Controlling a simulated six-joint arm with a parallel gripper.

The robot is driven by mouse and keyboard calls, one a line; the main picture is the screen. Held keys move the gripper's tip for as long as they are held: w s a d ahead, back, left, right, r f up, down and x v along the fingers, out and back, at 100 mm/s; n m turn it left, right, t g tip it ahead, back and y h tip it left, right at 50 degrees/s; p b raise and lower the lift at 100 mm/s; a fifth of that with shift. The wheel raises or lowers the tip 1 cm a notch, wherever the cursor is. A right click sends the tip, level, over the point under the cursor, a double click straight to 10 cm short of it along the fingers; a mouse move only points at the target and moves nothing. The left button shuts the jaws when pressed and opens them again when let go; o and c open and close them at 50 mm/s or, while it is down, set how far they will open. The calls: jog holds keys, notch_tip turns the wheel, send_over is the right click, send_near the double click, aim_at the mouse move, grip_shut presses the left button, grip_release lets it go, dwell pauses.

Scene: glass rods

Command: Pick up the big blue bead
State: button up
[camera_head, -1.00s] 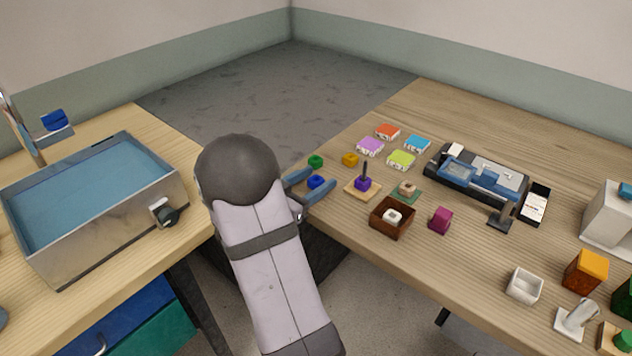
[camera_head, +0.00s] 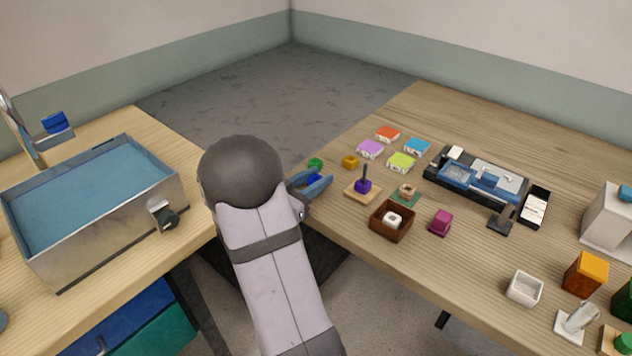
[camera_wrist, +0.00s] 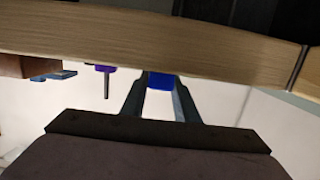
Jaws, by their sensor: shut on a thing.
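The big blue bead (camera_head: 313,179) is at the left end of the right-hand table, between the two blue fingers of my gripper (camera_head: 318,183). The fingers are closed on it, and they partly cover it in the head view. In the wrist view the blue bead (camera_wrist: 161,81) sits between the fingertips of my gripper (camera_wrist: 160,88), with a finger against each side. I cannot tell whether the bead still touches the table.
A green bead (camera_head: 315,164) is just behind my gripper, and a yellow bead (camera_head: 350,162) is to its right. A purple bead on an upright rod (camera_head: 363,185) stands nearby. A brown box (camera_head: 392,221) with a white bead is further right.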

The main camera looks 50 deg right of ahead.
notch_tip(320, 180, up, 9)
jog(key=p, duration=0.1)
dwell(0.3)
